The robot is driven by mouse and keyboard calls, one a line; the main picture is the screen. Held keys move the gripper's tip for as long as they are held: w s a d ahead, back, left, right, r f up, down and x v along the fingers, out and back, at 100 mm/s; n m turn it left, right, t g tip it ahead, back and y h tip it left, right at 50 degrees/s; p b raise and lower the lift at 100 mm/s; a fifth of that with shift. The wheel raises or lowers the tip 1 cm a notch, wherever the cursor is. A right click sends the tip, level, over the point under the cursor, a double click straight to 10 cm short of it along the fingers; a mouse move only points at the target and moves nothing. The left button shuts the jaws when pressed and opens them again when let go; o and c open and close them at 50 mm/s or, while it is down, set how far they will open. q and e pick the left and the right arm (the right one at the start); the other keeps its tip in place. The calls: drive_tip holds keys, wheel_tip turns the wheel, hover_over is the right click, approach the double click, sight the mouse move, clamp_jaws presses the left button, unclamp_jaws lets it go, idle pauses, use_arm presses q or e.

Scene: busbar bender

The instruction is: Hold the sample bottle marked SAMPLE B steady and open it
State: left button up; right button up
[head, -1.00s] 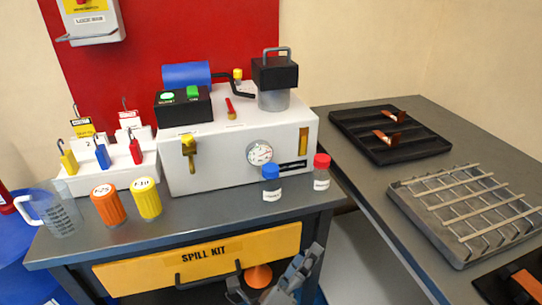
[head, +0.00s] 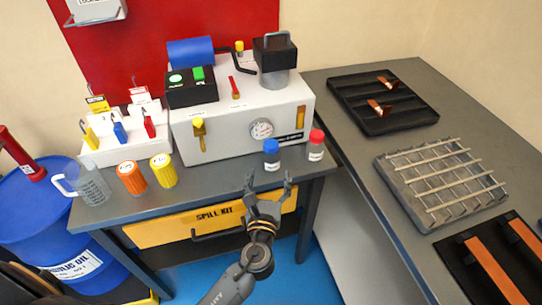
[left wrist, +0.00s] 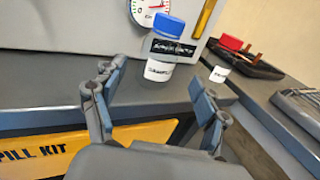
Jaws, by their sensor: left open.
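Two small clear bottles stand upright at the front right of the workbench. One has a blue cap (head: 271,147) and the other a red cap (head: 316,137); their label lettering is too small to tell which is SAMPLE B. My left gripper (head: 269,182) is open and empty, just in front of the bench edge, with its fingers pointing toward the blue-capped bottle. In the left wrist view, the blue-capped bottle (left wrist: 160,68) stands beyond the open fingers, apart from them. The red-capped bottle (left wrist: 219,73) is farther right. My right gripper is out of view.
A white bender unit (head: 240,128) with a gauge stands close behind the bottles. Orange (head: 131,178) and yellow (head: 163,171) containers and a clear jug (head: 92,186) are left. The yellow SPILL KIT drawer (head: 165,229) lies below the bench top. A second table holds trays on the right.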

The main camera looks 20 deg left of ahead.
sight(270, 163)
use_arm(q)
drive_tip(key=p+x, duration=0.1)
drive_tip(key=x, duration=0.5)
drive_tip(key=shift+w+a+r, duration=0.15)
drive_tip(key=shift+w+r, duration=0.05)
drive_tip(key=shift+w, duration=0.15)
drive_tip(key=shift+s, duration=0.1)
drive_tip(key=c, duration=1.3)
